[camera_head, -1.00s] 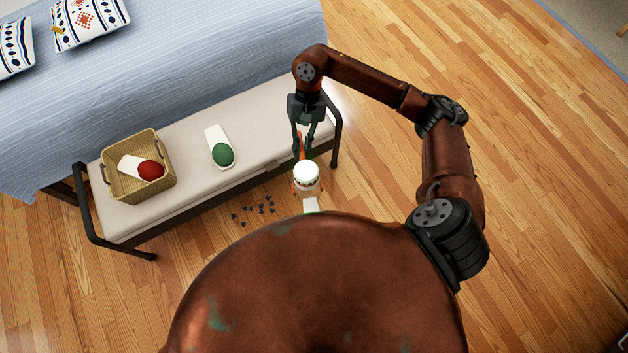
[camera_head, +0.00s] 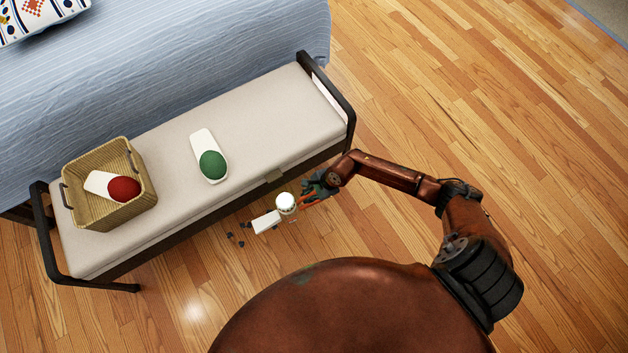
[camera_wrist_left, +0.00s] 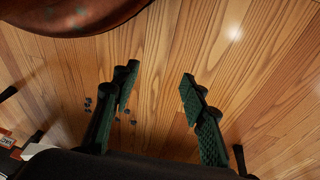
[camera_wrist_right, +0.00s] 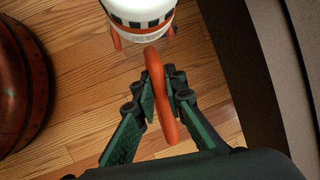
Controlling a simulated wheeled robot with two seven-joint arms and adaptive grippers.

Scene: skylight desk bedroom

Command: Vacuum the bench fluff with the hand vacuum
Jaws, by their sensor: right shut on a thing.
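My right gripper (camera_head: 318,188) is shut on the orange handle of the hand vacuum (camera_head: 286,204), low in front of the bench. In the right wrist view the handle (camera_wrist_right: 158,85) stands between the two fingers. The vacuum's white nozzle points left, just right of a few dark bits of fluff (camera_head: 241,243) on the floor. The nozzle may hide other bits. My left gripper (camera_wrist_left: 158,78) is open and empty in the left wrist view, above the floor; small dark fluff bits (camera_wrist_left: 133,122) show beyond its fingers. It is not in the head view.
The padded bench (camera_head: 262,120) stands along the blue bed (camera_head: 190,50). On it are a wicker basket (camera_head: 82,212) holding a red-and-white item (camera_head: 124,188), and a green-and-white item (camera_head: 212,164). The wooden floor right of the bench is clear.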

